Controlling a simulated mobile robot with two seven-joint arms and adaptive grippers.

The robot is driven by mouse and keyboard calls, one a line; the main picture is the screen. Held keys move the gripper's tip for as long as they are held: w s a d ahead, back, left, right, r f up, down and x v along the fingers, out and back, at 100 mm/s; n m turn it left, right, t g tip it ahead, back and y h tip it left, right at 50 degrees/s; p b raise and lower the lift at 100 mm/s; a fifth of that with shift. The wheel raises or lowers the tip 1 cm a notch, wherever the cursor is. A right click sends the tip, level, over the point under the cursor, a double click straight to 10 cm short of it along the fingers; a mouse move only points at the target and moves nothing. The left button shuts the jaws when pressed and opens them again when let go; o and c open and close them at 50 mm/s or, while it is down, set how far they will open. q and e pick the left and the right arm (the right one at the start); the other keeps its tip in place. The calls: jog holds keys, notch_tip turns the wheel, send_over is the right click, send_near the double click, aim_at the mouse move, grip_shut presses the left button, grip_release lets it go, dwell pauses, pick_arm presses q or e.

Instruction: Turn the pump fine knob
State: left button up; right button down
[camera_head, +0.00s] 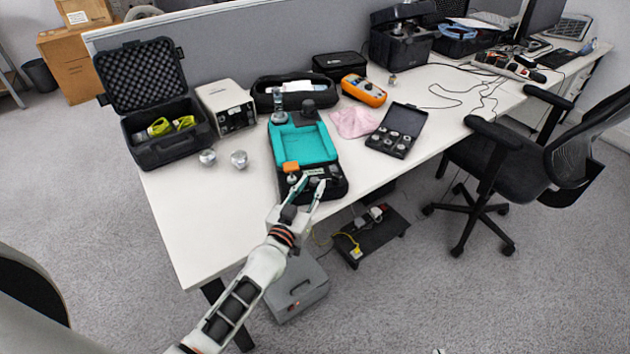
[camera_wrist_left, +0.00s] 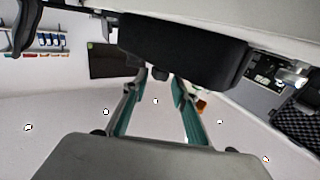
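The pump is the black unit with a teal top (camera_head: 302,143) at the front edge of the white table (camera_head: 215,235). In the left wrist view the open fingers (camera_wrist_left: 160,82) point at the dark pump body (camera_wrist_left: 185,48). A small dark stub, perhaps the fine knob (camera_wrist_left: 162,71), shows between the fingertips; I cannot tell whether they touch it. In the head view the fingers partly hide the knob area. My right gripper is out of view.
A black open case (camera_head: 165,140) and two metal pieces (camera_head: 222,158) stand left of the pump. A pink cloth (camera_head: 354,122), an orange meter (camera_head: 364,90) and an open weight box (camera_head: 397,131) lie to the right. The table's front left is clear.

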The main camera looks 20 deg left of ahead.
aim_at(315, 180)
pick_arm(q)
jog(key=shift+w+d, duration=0.15)
jog(key=shift+w, duration=1.35)
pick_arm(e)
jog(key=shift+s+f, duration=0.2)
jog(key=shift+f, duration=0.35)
pick_arm(q)
jog(key=shift+c, duration=0.3)
grip_shut()
jog(key=n+y+p, duration=0.1)
jog(key=y+p, duration=0.1)
jog(key=shift+r+n+y, duration=0.15)
jog(key=shift+n+y, duration=0.25)
jog(key=shift+n+y+p, duration=0.3)
jog(key=shift+y+p, duration=0.15)
jog(key=shift+y, duration=0.05)
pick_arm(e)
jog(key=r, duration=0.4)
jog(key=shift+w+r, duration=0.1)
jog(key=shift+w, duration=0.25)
pick_arm(q)
jog(key=shift+f, duration=0.2)
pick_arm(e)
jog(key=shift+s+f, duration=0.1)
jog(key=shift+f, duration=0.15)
